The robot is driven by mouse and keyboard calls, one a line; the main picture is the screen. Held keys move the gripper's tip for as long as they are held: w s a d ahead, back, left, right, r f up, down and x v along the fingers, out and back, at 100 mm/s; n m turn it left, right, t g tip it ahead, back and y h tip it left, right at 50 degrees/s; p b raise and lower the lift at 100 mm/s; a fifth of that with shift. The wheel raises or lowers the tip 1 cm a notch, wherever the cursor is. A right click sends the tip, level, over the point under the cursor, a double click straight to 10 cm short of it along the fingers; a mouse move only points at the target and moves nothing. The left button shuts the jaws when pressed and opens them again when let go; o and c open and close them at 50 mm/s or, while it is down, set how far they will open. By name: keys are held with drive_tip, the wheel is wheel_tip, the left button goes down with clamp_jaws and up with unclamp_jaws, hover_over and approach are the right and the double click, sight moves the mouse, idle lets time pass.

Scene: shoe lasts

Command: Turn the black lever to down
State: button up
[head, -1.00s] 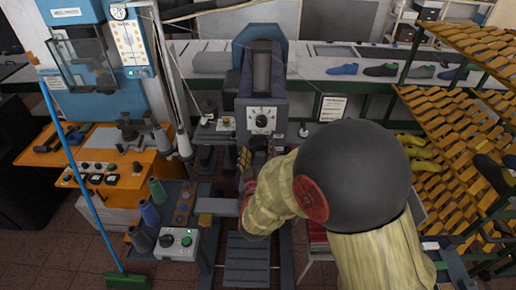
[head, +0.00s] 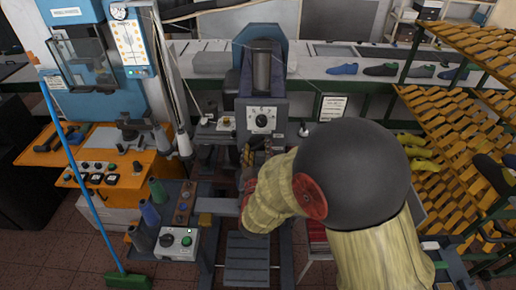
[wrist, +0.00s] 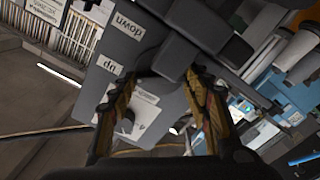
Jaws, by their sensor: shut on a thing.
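The black lever (wrist: 174,54) shows in the wrist view as a dark bar by a grey panel (wrist: 87,80) with white labels "down" (wrist: 128,27) and "up" (wrist: 110,66). My gripper (wrist: 160,77) has its two yellowish-brown fingers apart, shut on the lever between the fingertips. In the head view my gripper (head: 247,157) is at the machine, just below the dial plate. My arm and gripper hide most of the lever there, so its exact angle is hard to tell.
A dial plate with a black knob (head: 262,120) sits just above my gripper. A control box (head: 177,244) and thread cones (head: 150,214) stand to the left. A slanted shoe-last rack (head: 465,130) is on the right. A blue-handled broom (head: 82,185) leans at the left.

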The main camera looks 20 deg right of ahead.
drive_tip(key=shift+c, duration=0.7)
drive_tip(key=shift+b, duration=0.4)
drive_tip(key=m+b, duration=0.3)
drive_tip(key=shift+f, duration=0.15)
drive_tip(key=m+b, duration=0.4)
drive_tip(key=b, duration=0.2)
drive_tip(key=shift+d+m, duration=0.1)
drive_tip(key=shift+m, duration=0.2)
drive_tip(key=m+b, duration=0.5)
drive_tip(key=b, duration=0.1)
drive_tip(key=shift+d, duration=0.1)
drive_tip(key=shift+m+b, duration=0.6)
drive_tip(key=o, duration=1.2)
drive_tip(key=shift+c, duration=0.2)
